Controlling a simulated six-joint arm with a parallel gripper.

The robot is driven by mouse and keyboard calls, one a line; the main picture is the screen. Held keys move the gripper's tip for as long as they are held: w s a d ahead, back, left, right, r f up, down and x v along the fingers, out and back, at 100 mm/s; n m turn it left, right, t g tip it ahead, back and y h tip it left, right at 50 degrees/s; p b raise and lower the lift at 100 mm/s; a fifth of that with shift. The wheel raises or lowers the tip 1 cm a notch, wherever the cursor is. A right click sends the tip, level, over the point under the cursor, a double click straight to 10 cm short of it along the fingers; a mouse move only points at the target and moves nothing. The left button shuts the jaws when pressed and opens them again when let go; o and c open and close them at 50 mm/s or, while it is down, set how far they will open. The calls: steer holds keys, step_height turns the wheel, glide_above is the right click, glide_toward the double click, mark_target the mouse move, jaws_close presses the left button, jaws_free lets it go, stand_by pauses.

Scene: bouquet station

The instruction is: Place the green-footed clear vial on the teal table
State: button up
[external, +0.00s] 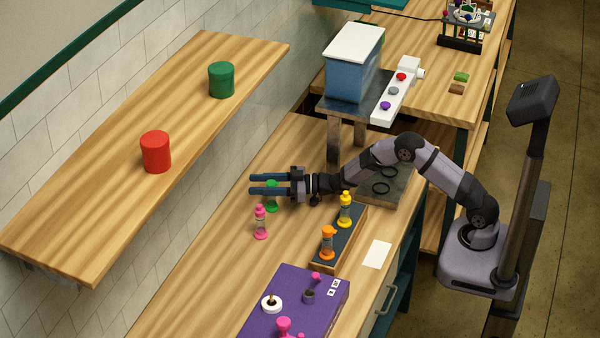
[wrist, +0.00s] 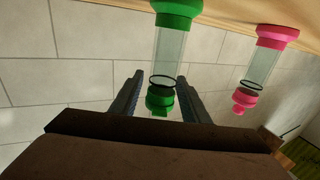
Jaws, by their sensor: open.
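The green-footed clear vial (external: 272,204) stands on the wooden counter, with a green foot, clear body and green cap. In the wrist view, the vial (wrist: 169,50) appears inverted, its green cap between the two fingers with gaps at the sides. My gripper (external: 252,184) is open and level at the vial's upper part; a finger partly hides the vial in the external view. A teal surface (external: 350,4) shows at the top edge of the external view, mostly cut off; I cannot tell if it is the teal table.
A pink vial (external: 260,222) stands close to the green one. Yellow (external: 345,210) and orange (external: 328,243) vials stand on a dark-topped rack. A purple box (external: 300,292) is in front, a blue bin (external: 352,72) behind. A wooden shelf (external: 110,190) is at left.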

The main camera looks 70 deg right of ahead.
steer(key=r+b+v, duration=0.1)
steer(key=v, duration=0.6)
steer(key=shift+s, duration=0.25)
steer(key=shift+d+r, duration=0.1)
steer(key=shift+r, duration=0.05)
stand_by(0.3)
steer(key=s+d+r+m+g+h+p, duration=0.2)
steer(key=s+d+g+h+p, duration=0.15)
steer(key=s+p, duration=0.3)
steer(key=s+d+r+m+g+h+p, duration=0.1)
steer(key=s+d+r+g+h+p, duration=0.2)
steer(key=s+g+p, duration=0.4)
steer(key=s+a+r+g+p, duration=0.1)
steer(key=s+g+p, duration=0.1)
steer(key=s, duration=0.7)
steer(key=s+a+r+m+g+p, duration=0.1)
steer(key=s+g+p, duration=0.1)
steer(key=s, duration=0.7)
steer(key=s+a+r+g+p, duration=0.2)
steer(key=s+p, duration=0.1)
steer(key=s, duration=0.7)
steer(key=shift+m, duration=0.3)
